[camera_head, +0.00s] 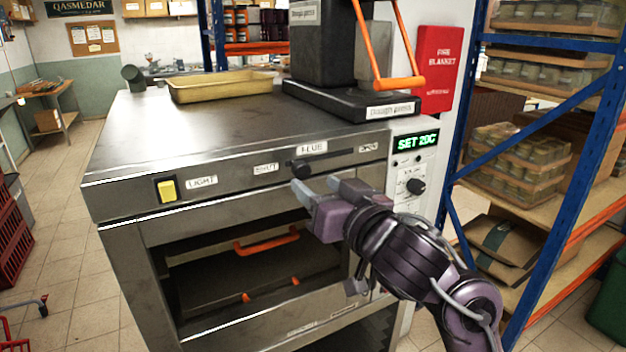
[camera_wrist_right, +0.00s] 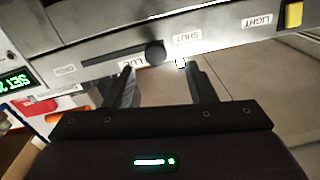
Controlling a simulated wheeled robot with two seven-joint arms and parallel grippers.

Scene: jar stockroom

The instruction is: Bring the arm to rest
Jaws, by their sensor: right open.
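My right arm (camera_head: 400,255) reaches in from the lower right in the head view. Its gripper (camera_head: 318,187) is open and empty, with its fingertips in front of the steel oven's (camera_head: 125,195) top front panel, just below the black flue knob (camera_head: 302,168). In the right wrist view the open fingers (camera_wrist_right: 160,78) point at the panel, and the knob (camera_wrist_right: 155,53) shows beyond the gap between them, apart from both. The knob sits near the SHUT end of its slot. My left gripper is not in view.
The panel has a yellow light switch (camera_head: 167,190), a green display (camera_head: 416,142) reading SET 20C and a dial (camera_head: 415,187). A yellow tray (camera_head: 222,88) and a dark press with an orange handle (camera_head: 400,83) stand on top. A blue rack (camera_head: 540,185) with jars is close on the right.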

